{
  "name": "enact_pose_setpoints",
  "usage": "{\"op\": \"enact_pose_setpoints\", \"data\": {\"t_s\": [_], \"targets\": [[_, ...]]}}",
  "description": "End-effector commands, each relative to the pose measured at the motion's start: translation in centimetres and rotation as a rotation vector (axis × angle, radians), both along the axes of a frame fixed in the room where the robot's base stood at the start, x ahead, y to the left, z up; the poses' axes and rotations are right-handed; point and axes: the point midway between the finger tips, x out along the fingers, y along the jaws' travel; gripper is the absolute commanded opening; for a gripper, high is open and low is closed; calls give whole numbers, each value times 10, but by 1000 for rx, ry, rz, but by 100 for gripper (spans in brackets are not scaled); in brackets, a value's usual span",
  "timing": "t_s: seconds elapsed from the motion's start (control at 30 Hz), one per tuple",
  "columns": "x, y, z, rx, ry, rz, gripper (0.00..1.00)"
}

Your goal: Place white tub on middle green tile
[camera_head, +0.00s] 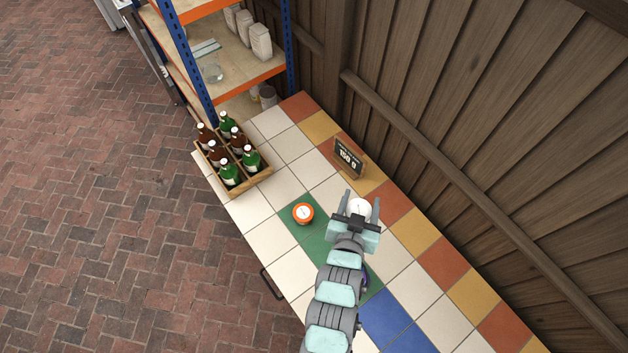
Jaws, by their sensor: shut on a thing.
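The white tub (361,207) shows as a white round top between the fingers of my gripper (359,206). My gripper is shut on it, over the right side of the tiled counter. I cannot tell whether the tub touches the counter. The green tiles (316,243) form a strip across the counter, to the left of and under my arm. An orange-rimmed tub with a white lid (303,213) stands on the far-left green tile. My arm hides much of the middle green tile, and a bit of green shows at the right of the arm.
A wooden crate (263,174) of green and brown bottles stands at the counter's far left. A small dark sign (349,158) reading 150 g stands near the wooden fence (440,110). A shelf unit (237,73) stands beyond. Blue tiles (385,317) lie nearer, apparently clear.

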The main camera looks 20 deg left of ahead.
Motion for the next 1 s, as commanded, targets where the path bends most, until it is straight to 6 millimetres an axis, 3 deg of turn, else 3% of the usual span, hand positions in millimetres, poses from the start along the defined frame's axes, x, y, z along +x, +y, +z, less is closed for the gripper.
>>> {"op": "enact_pose_setpoints", "data": {"t_s": [0.1,0.5,0.8,1.0], "targets": [[13,15,-26,-2,-1,41,18],[64,95,-90,-3,-7,257,18],[83,154,-130,-4,-5,424,18],[87,182,-144,-2,-3,508,18]]}}
